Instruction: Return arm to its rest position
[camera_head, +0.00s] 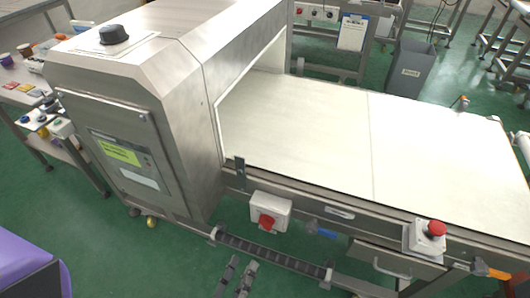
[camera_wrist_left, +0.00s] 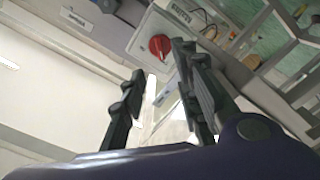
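My left gripper (camera_head: 243,264) shows at the bottom of the head view, its two dark fingers apart with nothing between them. Its open fingers also show in the left wrist view (camera_wrist_left: 158,62). In the head view it appears below the grey switch box (camera_head: 283,214) with a red rotary knob (camera_head: 267,221). The red knob also shows in the left wrist view (camera_wrist_left: 160,46), beyond the fingertips; I cannot tell the exact gap. My purple arm shows at the lower left. My right gripper is not in view.
The steel metal detector (camera_head: 185,75) stands over a pale conveyor belt (camera_head: 320,130), which is bare. A red stop button (camera_head: 436,229) sits on the conveyor's front edge. A side table (camera_head: 50,140) with small items stands at left. A grey bin (camera_head: 408,70) stands behind.

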